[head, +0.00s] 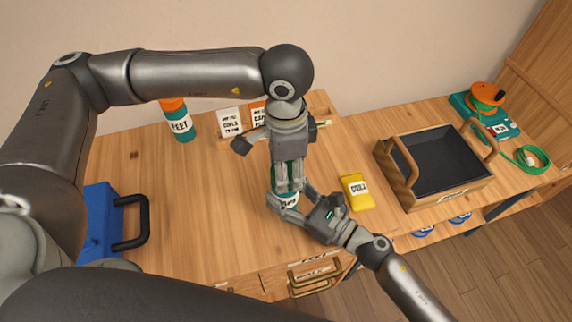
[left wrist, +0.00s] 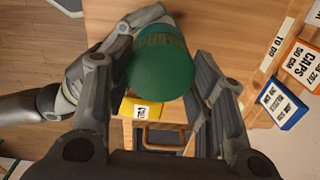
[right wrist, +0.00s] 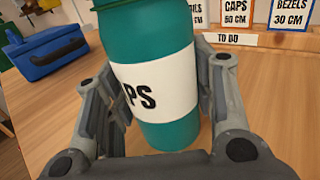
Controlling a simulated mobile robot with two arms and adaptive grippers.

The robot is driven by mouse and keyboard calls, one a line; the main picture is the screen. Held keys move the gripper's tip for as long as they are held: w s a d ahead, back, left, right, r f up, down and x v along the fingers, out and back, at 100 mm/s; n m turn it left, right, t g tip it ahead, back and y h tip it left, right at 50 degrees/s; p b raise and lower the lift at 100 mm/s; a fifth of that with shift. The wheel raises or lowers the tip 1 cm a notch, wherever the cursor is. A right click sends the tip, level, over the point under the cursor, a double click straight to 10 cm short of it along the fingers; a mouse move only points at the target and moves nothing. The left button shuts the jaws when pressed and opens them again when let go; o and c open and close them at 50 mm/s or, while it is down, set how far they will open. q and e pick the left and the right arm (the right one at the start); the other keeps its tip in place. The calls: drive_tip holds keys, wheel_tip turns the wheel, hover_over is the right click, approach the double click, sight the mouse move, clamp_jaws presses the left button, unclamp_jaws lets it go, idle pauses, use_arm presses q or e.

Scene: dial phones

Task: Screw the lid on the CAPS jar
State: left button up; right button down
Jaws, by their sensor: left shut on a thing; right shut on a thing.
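The CAPS jar (right wrist: 150,75) is teal with a white label and stands upright on the wooden bench, between the fingers of my right gripper (right wrist: 155,100). In the head view, my right gripper (head: 292,201) holds it low from the right side. My left gripper (head: 287,183) is directly above, pointing down, shut on the dark green lid. The round top of the lid (left wrist: 160,62) faces the camera in the left wrist view. The lid is over the jar's mouth; the fingers hide the seam, so I cannot tell whether it is seated.
An orange-topped jar (head: 181,124) stands at the back left. A blue toolbox (head: 98,215) is at the left. A yellow box (head: 357,190) lies right of the jar, near a dark-lined wooden tray (head: 413,203). Cards (head: 230,121) stand in a rack behind. The bench left of the jar is clear.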

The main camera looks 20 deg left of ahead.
use_arm(q)
drive_tip(key=o, duration=0.6)
drive_tip(key=shift+o, duration=0.2)
drive_tip(key=shift+r, duration=0.1)
drive_tip(key=shift+r, duration=2.2)
drive_tip(key=shift+c, duration=0.4)
